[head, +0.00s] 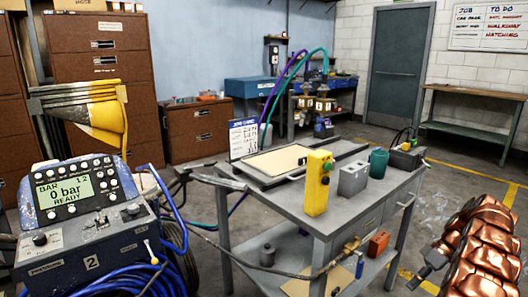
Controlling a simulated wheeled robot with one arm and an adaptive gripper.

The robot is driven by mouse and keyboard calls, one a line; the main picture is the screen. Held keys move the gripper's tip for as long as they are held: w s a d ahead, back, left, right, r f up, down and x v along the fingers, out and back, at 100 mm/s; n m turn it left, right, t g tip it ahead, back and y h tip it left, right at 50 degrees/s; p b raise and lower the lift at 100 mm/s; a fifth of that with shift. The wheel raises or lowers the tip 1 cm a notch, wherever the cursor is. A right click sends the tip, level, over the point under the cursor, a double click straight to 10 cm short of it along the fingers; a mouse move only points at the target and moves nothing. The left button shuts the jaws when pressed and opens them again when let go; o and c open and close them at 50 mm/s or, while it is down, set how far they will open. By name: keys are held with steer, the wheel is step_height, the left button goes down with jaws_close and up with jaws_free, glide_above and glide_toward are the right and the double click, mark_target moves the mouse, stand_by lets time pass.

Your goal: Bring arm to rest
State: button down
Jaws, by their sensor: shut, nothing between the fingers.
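My copper-coloured arm is at the lower right of the head view. At its left end my gripper (420,276) is small, grey and partly in shadow. It is shut with nothing in it. It hangs over the floor to the right of the grey work table (275,200), apart from the table in the picture. The line striper's console (75,195) stands at the lower left, with a lit screen reading "0 bar READY".
On the table stand a yellow control box (317,183), a grey box (353,179) and a teal cup (378,163). Blue hose (135,280) lies coiled by the console. A wooden-topped bench (475,93) stands at the back right. Open floor lies before it.

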steer(key=s+a+r+m+g+h, duration=0.1)
steer(key=s+a+r, duration=0.35)
steer(key=a, duration=0.35)
steer(key=s+a+r+m+h, duration=0.1)
steer(key=s+a+r, duration=0.2)
steer(key=a+r, duration=0.3)
steer(key=s+a+r+g, duration=0.1)
steer(key=s+a+r, duration=0.25)
steer(key=a, duration=0.55)
steer(key=s+a+f+m+h, duration=0.1)
steer(key=s+a+m+h, duration=0.15)
steer(key=s, duration=1.15)
steer(key=s+a+f+m+h, duration=0.1)
steer(key=s+m+h, duration=0.2)
steer(key=s, duration=1.1)
step_height(320, 180, up, 23)
steer(key=s+t+p, duration=0.1)
steer(key=p, duration=2.1)
steer(key=shift+s+a+r+n, duration=0.15)
steer(key=shift+a+r+n, duration=0.05)
steer(key=shift+a+n, duration=0.15)
